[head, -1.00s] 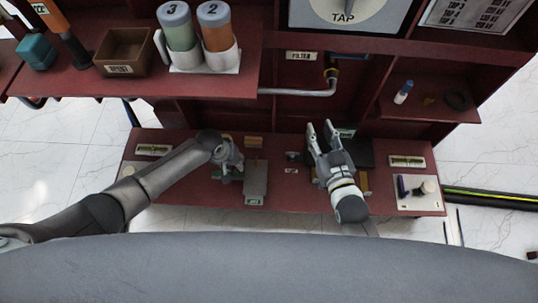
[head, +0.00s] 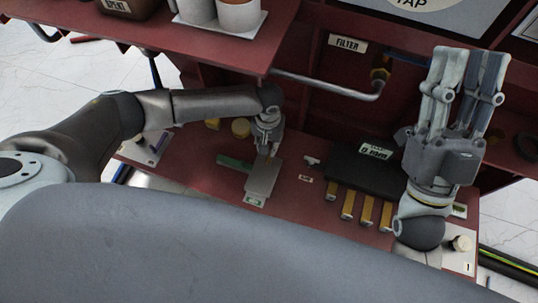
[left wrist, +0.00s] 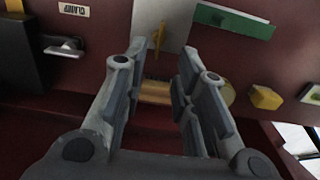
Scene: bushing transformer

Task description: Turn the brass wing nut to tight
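The brass wing nut (left wrist: 157,40) appears as a thin brass piece on a grey plate (left wrist: 163,14) in the left wrist view. It lies between the tips of my left gripper (left wrist: 158,62), whose fingers are apart; I cannot tell whether either touches it. In the head view my left gripper (head: 268,145) points down at the upper end of the grey plate (head: 262,180) and mostly hides the nut. My right gripper (head: 468,62) is raised at the right with its fingers pointing up and a gap between them, holding nothing visible.
A green bar (head: 235,163) lies left of the plate. A dark box (head: 362,170) with several brass strips in front is to the right. An upper shelf (head: 150,40) overhangs the left arm.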

